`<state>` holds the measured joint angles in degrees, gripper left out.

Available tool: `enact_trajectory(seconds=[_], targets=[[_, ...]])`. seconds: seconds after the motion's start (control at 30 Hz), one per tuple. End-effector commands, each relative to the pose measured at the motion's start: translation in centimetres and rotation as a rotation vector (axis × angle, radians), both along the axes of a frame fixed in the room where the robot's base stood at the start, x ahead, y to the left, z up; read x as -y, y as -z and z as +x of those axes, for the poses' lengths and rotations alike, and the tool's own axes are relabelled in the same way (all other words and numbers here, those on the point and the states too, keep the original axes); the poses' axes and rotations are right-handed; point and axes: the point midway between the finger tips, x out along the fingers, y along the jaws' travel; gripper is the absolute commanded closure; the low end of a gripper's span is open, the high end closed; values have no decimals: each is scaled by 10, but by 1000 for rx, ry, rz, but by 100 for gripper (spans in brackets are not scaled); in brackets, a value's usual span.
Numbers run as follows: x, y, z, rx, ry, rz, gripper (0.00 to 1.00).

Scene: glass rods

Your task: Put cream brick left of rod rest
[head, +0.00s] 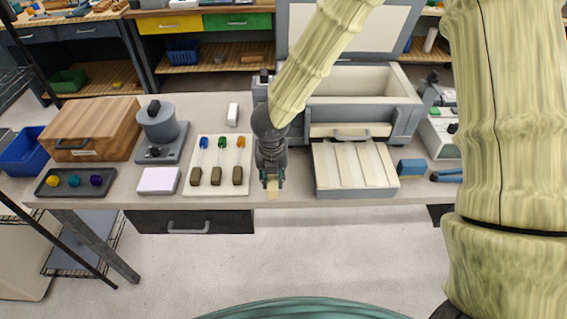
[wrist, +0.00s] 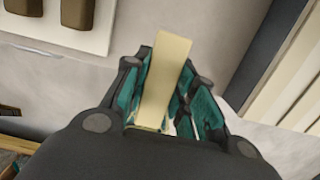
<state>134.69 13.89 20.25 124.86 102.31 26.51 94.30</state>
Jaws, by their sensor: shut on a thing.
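My gripper (head: 272,180) is shut on the cream brick (head: 272,193), which hangs below the teal fingertips near the table's front edge. In the wrist view, the cream brick (wrist: 165,80) is a long pale block between the fingers (wrist: 165,105). The gripper is between a white board (head: 219,187) on the left and a cream ribbed rest (head: 352,170) with a grey base on the right. I cannot tell for sure which of these is the rod rest. The board carries three thin rods with blue, green and orange tops, and three brown blocks.
A pink-white block (head: 158,181), a dark tray (head: 76,182) with coloured knobs and a wooden box (head: 95,130) stand on the left. A large grey case (head: 405,115) stands behind the ribbed rest. A blue block (head: 411,167) is on the right. Bare table shows beside the gripper.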

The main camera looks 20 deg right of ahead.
Motion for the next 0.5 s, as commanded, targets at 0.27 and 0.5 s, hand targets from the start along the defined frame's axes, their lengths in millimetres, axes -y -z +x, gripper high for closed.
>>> enact_trajectory(seconds=[0.27, 0.5], targets=[[37, 2, 42, -1, 6, 1, 100], [51, 7, 60, -1, 3, 1, 100]])
